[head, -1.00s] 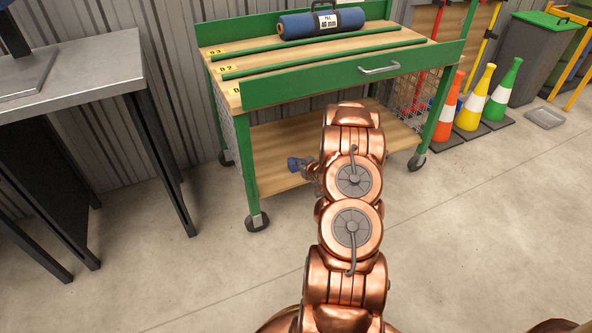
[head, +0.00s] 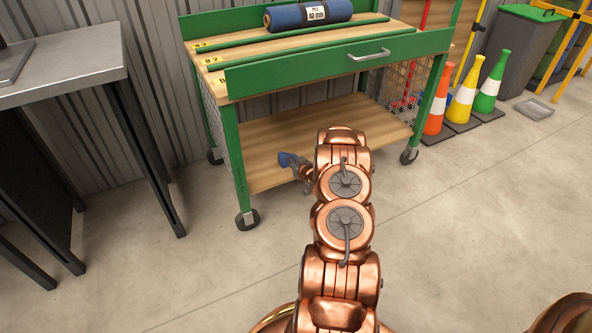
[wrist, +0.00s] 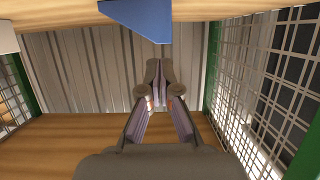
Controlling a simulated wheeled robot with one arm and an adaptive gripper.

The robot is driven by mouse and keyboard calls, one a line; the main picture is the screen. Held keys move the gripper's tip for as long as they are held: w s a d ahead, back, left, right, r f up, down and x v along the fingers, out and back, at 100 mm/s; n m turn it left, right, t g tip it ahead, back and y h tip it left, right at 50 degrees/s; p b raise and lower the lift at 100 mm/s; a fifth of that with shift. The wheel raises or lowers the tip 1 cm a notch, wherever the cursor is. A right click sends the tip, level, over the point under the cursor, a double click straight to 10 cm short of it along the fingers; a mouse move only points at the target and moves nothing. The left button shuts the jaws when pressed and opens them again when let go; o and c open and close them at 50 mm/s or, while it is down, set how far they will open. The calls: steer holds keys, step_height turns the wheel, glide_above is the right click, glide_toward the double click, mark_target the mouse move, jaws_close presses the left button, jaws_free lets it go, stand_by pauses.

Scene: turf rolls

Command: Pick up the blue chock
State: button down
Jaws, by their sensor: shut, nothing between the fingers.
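The blue chock (wrist: 140,18) is at the top of the wrist view, cut off by the frame edge. The wrist picture looks upside down, with the chock on the cart's lower wooden shelf. In the head view a small blue patch (head: 288,160) at the end of my arm seems to be the chock. My gripper (wrist: 158,78) is shut and empty, apart from the chock in the wrist view. It reaches in between the shelf and the worktop. In the head view my gripper (head: 306,174) is small and partly hidden by my arm.
The green cart's lower shelf (head: 270,140) is mostly bare. Wire mesh (wrist: 225,80) closes the cart's sides, with green posts. A white object (wrist: 8,38) stands at the wrist view's left edge. A metal table (head: 70,75) is left; cones (head: 462,95) stand right. Open floor lies in front.

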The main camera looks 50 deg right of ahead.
mark_target(283, 155)
steer(key=w, duration=0.1)
steer(key=w+d, duration=0.1)
steer(key=w, duration=0.1)
steer(key=w+b, duration=0.1)
steer(key=w, duration=0.1)
steer(key=shift+d, duration=0.35)
steer(key=shift+f+b, duration=0.55)
steer(key=shift+s+f+p, duration=0.15)
steer(key=shift+f+p, duration=0.15)
steer(key=shift+f, duration=0.05)
